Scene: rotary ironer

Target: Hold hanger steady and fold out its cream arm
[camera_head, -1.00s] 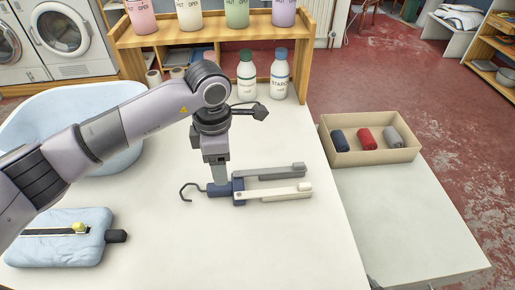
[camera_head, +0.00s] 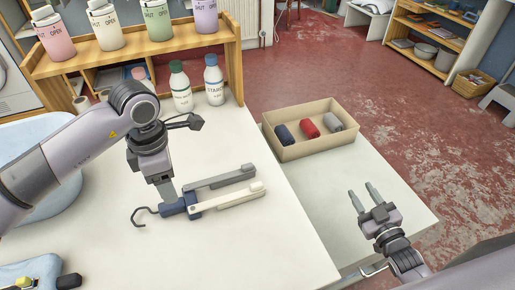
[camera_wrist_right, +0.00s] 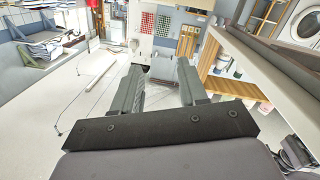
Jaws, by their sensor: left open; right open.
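The hanger lies on the white table, its hook (camera_head: 141,216) pointing left. Its grey arm (camera_head: 219,178) and cream arm (camera_head: 229,200) both extend to the right from the dark blue hub (camera_head: 174,208), side by side and close together. My left gripper (camera_head: 167,194) is open, its fingers down at the hub; the far finger is hidden, and I cannot tell whether they touch it. My right gripper (camera_head: 362,190) is open and empty, well to the right of the hanger, over the lower table. Its parted fingers also show in the right wrist view (camera_wrist_right: 158,88).
A beige box (camera_head: 306,150) with blue, red and grey rolls stands right of the hanger. Two bottles (camera_head: 198,85) and a wooden shelf (camera_head: 135,50) stand behind. A pale blue pad (camera_head: 35,270) lies front left. The table right of the cream arm is clear.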

